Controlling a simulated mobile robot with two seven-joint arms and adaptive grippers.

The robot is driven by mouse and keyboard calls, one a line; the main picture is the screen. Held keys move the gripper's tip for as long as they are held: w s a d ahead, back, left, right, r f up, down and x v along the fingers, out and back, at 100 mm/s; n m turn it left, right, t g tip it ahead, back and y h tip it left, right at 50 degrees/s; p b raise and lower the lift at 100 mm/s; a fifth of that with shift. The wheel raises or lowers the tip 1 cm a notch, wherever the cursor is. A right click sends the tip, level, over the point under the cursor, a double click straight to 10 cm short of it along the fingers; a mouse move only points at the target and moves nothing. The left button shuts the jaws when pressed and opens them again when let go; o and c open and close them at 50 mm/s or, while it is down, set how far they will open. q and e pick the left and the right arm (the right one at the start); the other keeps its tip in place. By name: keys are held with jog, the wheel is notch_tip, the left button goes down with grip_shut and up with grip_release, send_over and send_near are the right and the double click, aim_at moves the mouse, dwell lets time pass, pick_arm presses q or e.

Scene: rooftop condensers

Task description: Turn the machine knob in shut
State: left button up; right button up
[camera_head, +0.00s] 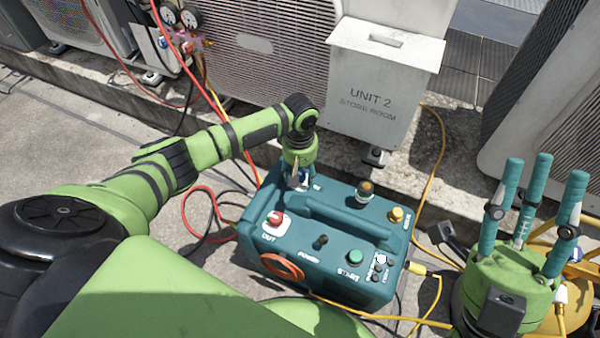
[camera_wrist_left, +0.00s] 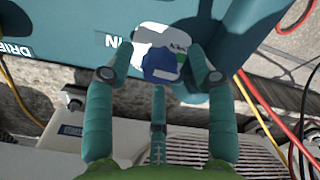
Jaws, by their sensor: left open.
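The machine is a teal box (camera_head: 330,225) with a carrying handle on the ground. Its blue IN knob (camera_wrist_left: 162,66) sits on a white plate beside the letters "IN", which appear upside down in the left wrist view. My left gripper (camera_head: 297,180) reaches down to the machine's far left corner. Its three teal fingers are open around the blue knob in the left wrist view (camera_wrist_left: 160,72); I cannot tell whether they touch it. In the head view the gripper mostly hides this knob. My right gripper (camera_head: 541,175) is open and empty, fingers pointing up, at the right.
The machine's top also carries a red OUT knob (camera_head: 275,219), a green button (camera_head: 355,257), a yellow cap (camera_head: 396,214) and a sight glass (camera_head: 365,190). A white "UNIT 2" box (camera_head: 378,90) stands behind. Red and yellow hoses lie around the machine.

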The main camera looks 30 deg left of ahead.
pick_arm(q)
grip_shut()
dwell(0.4)
